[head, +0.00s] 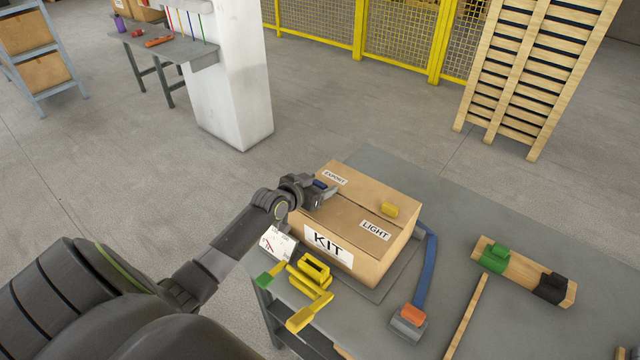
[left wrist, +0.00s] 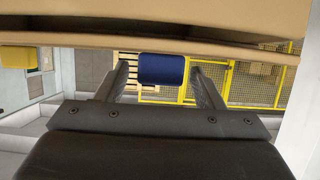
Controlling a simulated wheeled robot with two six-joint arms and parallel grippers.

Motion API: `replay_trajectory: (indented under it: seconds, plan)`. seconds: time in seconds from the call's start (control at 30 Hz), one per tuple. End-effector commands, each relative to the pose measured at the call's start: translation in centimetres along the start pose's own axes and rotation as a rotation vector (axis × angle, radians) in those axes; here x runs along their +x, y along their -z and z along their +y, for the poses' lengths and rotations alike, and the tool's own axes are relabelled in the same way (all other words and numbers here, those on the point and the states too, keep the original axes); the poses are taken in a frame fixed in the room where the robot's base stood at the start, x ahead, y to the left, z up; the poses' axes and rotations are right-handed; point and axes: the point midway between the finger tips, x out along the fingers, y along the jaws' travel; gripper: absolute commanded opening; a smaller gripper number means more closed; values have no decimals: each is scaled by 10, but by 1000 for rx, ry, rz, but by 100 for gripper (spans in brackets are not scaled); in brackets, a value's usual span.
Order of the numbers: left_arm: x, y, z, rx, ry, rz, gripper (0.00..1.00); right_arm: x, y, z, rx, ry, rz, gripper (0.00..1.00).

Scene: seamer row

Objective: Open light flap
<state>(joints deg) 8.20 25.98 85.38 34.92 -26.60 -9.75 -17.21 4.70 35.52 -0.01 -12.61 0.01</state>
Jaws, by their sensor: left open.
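A cardboard box (head: 345,262) marked KIT stands on the grey table. Its top has two flaps, both lying shut or nearly so. The light flap (head: 350,222), labelled LIGHT, carries a yellow tab (head: 389,209). The export flap (head: 357,188), labelled EXPORT, carries a blue tab (head: 320,184). My left gripper (head: 328,191) is open at the export flap's left side. In the left wrist view the blue tab (left wrist: 162,69) sits between the open fingers, with gaps on both sides. A yellow tab (left wrist: 17,60) shows at the far left there. My right gripper is not in view.
Yellow pieces (head: 314,268) and a white card (head: 277,243) lie by the box's front left. A blue strap (head: 428,265) runs along its right to a grey and orange piece (head: 409,322). A wooden block (head: 524,270) lies at right; the table behind is clear.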

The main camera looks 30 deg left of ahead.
Motion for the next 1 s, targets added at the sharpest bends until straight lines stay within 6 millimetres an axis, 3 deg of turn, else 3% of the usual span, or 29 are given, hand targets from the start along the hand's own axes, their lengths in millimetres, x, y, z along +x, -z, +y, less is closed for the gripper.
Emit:
replay_trajectory:
  seconds: [0.4,0.87,1.0]
  plan:
    - [6,0,0,0,0,0,62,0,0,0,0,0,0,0]
    - [6,0,0,0,0,-1,2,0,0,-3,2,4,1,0]
    - [6,-1,0,0,0,2,0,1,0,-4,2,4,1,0]
